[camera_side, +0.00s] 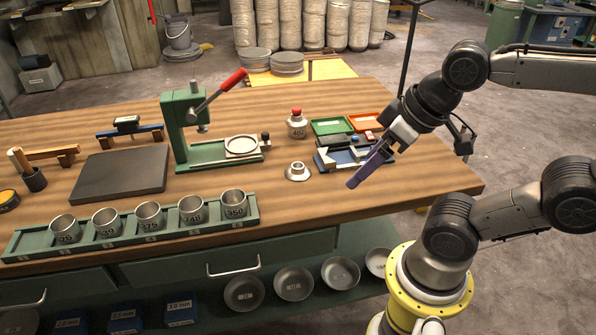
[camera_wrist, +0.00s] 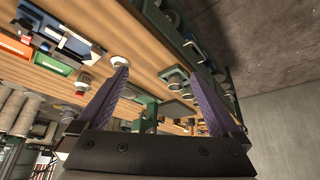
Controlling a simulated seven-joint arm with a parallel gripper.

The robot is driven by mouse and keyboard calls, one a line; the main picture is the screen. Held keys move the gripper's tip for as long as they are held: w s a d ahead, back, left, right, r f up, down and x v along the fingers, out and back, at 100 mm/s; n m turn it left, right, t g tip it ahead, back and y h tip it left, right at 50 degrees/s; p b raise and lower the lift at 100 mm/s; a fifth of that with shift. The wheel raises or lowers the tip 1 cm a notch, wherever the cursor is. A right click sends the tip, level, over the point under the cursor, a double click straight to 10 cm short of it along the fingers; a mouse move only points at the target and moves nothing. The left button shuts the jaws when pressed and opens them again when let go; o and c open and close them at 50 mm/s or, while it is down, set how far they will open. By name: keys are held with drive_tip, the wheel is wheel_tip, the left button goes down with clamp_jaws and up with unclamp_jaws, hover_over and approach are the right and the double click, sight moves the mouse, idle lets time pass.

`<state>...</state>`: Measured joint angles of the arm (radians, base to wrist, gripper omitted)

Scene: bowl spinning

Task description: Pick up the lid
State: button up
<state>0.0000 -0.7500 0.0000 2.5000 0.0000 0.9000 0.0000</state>
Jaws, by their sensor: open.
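A small round silver piece with a raised middle (camera_side: 297,172), which looks like the lid, lies on the wooden workbench (camera_side: 330,205). In the wrist view the same piece (camera_wrist: 120,62) shows by the tip of the left finger. A pale canister with a red top (camera_side: 297,128) stands just behind it; I cannot tell whether that top is a separate lid. My gripper (camera_side: 354,183) is above the bench, right of the silver piece and apart from it, with its fingers slanting down. In the wrist view my gripper (camera_wrist: 160,76) is open and empty between its purple fingers.
A blue tray of blocks (camera_side: 328,165) and a green tray (camera_side: 331,126) lie behind my gripper. A green lever press (camera_side: 185,135) stands left of the canister. A rack of numbered metal cups (camera_side: 130,232) lines the front edge. Bare wood lies around the silver piece.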

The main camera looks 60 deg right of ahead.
drive_tip(key=w+d+r+m+g, duration=0.1)
drive_tip(key=w+d+r+m, duration=0.1)
drive_tip(key=w+r+m, duration=0.55)
drive_tip(key=m+g, duration=0.5)
drive_tip(key=m, duration=0.5)
hover_over(298, 168)
drive_tip(key=f, duration=1.9)
drive_tip(key=shift+w, duration=0.2)
drive_tip(key=shift+s+f, duration=0.15)
drive_tip(key=shift+f, duration=3.1)
drive_tip(key=shift+c, duration=0.3)
